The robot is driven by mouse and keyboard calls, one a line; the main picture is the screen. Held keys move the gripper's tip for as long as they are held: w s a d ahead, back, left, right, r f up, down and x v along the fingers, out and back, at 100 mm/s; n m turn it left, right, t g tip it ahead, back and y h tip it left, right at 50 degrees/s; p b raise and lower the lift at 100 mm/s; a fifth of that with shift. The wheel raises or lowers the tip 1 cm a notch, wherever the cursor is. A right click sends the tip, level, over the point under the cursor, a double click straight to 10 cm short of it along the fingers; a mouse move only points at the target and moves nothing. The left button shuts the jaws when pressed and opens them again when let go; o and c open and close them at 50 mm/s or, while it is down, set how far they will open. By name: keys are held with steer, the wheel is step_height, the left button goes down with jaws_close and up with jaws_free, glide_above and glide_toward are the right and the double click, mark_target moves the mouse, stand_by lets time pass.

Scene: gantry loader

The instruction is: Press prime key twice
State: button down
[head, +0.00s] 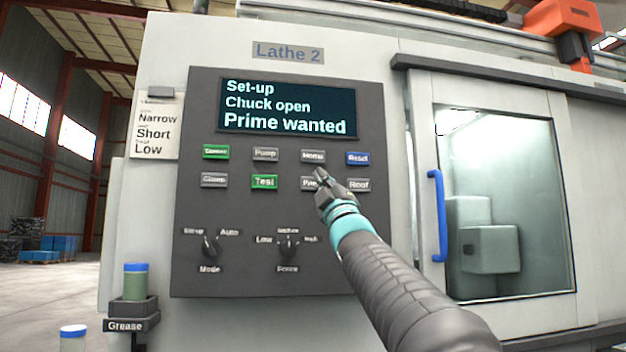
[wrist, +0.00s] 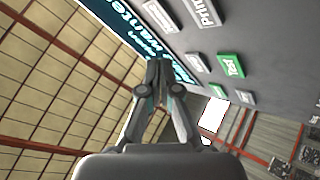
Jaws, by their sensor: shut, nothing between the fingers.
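The prime key (head: 308,184) is a pale key in the lower row of the grey control panel (head: 225,285). My gripper (head: 321,176) covers its right part, so only the start of its label shows. In the wrist view the prime key (wrist: 294,9) is cut by the top edge, to the right of my gripper (wrist: 158,68). My gripper is shut and empty, its tips near the panel between the home key (head: 313,156) and the prime key. I cannot tell whether it touches the panel. The display (head: 288,107) reads "Set-up", "Chuck open", "Prime wanted".
The green test key (head: 264,182) is left of the prime key, the roof key (head: 358,185) right and the blue reset key (head: 358,158) above right. Two knobs (head: 210,246) sit below. A blue door handle (head: 437,215) stands to the right. A grease holder (head: 132,311) is at lower left.

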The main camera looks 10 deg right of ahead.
mark_target(311, 177)
steer(key=w+p, duration=0.3)
steer(key=w, duration=0.3)
steer(key=shift+w, duration=0.2)
stand_by(1.4)
steer(key=shift+w, duration=0.25)
steer(key=shift+w+p, duration=0.4)
stand_by(0.6)
steer(key=shift+s, duration=0.1)
steer(key=shift+s+b, duration=0.7)
steer(key=shift+b, duration=0.05)
steer(key=shift+s+b, duration=1.75)
steer(key=shift+s, duration=0.8)
